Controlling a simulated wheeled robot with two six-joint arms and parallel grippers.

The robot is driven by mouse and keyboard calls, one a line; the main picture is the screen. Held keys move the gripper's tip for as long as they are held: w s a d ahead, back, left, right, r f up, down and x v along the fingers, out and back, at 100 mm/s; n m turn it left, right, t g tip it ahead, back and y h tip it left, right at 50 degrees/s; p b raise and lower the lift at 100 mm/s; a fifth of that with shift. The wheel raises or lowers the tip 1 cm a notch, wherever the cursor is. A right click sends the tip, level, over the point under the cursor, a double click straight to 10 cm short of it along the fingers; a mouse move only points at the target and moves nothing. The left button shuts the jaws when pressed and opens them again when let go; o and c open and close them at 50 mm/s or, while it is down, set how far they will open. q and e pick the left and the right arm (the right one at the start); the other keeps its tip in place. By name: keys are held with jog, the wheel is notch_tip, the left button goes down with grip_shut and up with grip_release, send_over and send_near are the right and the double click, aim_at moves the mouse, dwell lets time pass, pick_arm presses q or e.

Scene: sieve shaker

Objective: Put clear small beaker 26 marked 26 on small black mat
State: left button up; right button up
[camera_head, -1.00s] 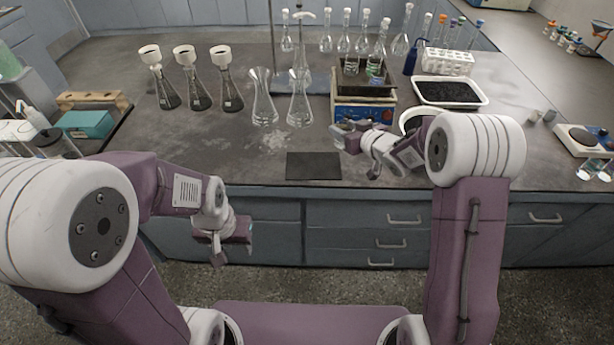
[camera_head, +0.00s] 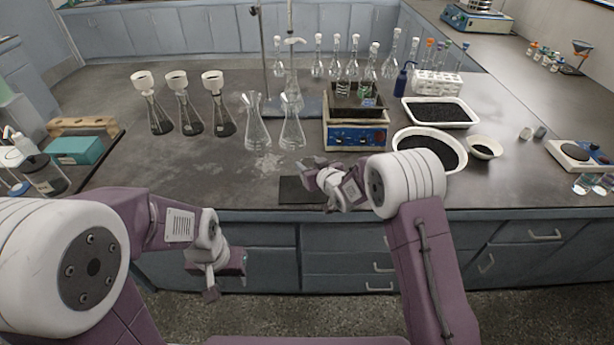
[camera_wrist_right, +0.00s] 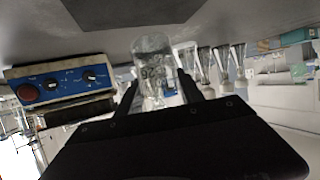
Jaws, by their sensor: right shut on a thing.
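My right gripper (camera_head: 308,174) is over the right part of the small black mat (camera_head: 290,190) and hides that part in the head view. In the right wrist view, its two fingers (camera_wrist_right: 160,95) are shut on the clear small beaker 26 (camera_wrist_right: 153,65), whose marking 26 shows on its side. The mat is also in the right wrist view (camera_wrist_right: 130,12), close to the beaker; I cannot tell whether they touch. In the head view the beaker is hidden or too small to make out. My left gripper (camera_head: 212,282) hangs in front of the bench; its finger opening is unclear.
Two clear flasks (camera_head: 292,130) stand behind the mat, left of a blue-fronted device (camera_head: 356,135). A white bowl of dark grains (camera_head: 430,150) is to the right. Several funnel-topped flasks (camera_head: 190,120) stand at the left.

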jog(key=shift+a+f, duration=0.2)
jog(key=shift+a, duration=0.1)
jog(key=shift+w+f, duration=0.1)
jog(key=shift+f, duration=1.9)
jog(key=shift+f+b, duration=0.2)
jog(key=shift+b, duration=0.15)
jog(key=o, duration=1.4)
jog(key=shift+o, duration=0.2)
jog(key=shift+r, duration=0.15)
